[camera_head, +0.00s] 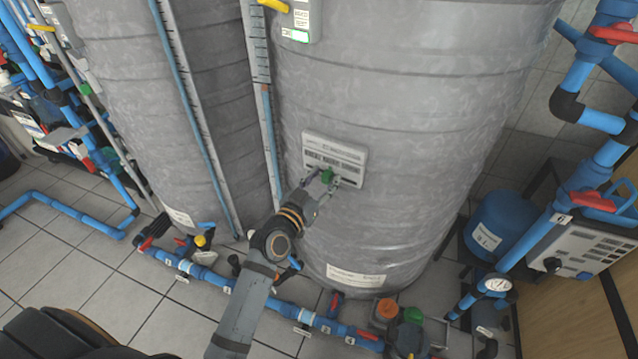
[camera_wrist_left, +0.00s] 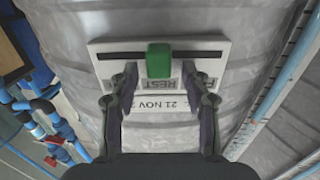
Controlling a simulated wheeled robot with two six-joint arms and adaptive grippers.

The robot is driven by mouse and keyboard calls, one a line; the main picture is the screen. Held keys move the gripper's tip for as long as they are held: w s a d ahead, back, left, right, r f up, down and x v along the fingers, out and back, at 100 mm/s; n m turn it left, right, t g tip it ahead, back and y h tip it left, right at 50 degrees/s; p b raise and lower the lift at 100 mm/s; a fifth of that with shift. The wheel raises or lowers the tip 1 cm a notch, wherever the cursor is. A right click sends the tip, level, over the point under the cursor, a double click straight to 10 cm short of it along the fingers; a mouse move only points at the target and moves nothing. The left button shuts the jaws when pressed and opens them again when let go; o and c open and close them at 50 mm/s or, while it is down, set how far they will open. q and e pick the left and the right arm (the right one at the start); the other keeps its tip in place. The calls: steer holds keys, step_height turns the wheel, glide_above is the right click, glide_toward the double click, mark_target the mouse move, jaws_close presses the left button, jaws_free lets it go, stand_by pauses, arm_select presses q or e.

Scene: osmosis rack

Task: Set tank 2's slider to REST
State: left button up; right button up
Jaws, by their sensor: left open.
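A pale slider panel (camera_head: 335,152) is fixed to the front of the large grey tank (camera_head: 420,110) on the right in the head view. Its green slider knob (camera_head: 327,175) sits in a dark slot; in the wrist view the knob (camera_wrist_left: 159,60) is near mid-slot, in line with an upside-down REST label (camera_wrist_left: 156,87). Labels beside REST are partly hidden by the fingers. My left gripper (camera_head: 323,181) is at the panel, open, its fingertips on either side of the knob in the wrist view (camera_wrist_left: 159,74). Contact with the knob cannot be told. The tank's number is not readable.
A second grey tank (camera_head: 130,90) stands to the left, with scale strips between the tanks. Blue pipes (camera_head: 220,283) with valves run low in front. A blue container (camera_head: 497,225) and more pipes stand on the right.

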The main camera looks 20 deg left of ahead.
arm_select(q)
steer(key=s+a, duration=0.2)
steer(key=s, duration=0.9)
steer(key=shift+s, duration=0.35)
arm_select(e)
steer(key=shift+s+a, duration=0.1)
steer(key=shift+a, duration=0.1)
arm_select(q)
steer(key=shift+a, duration=0.1)
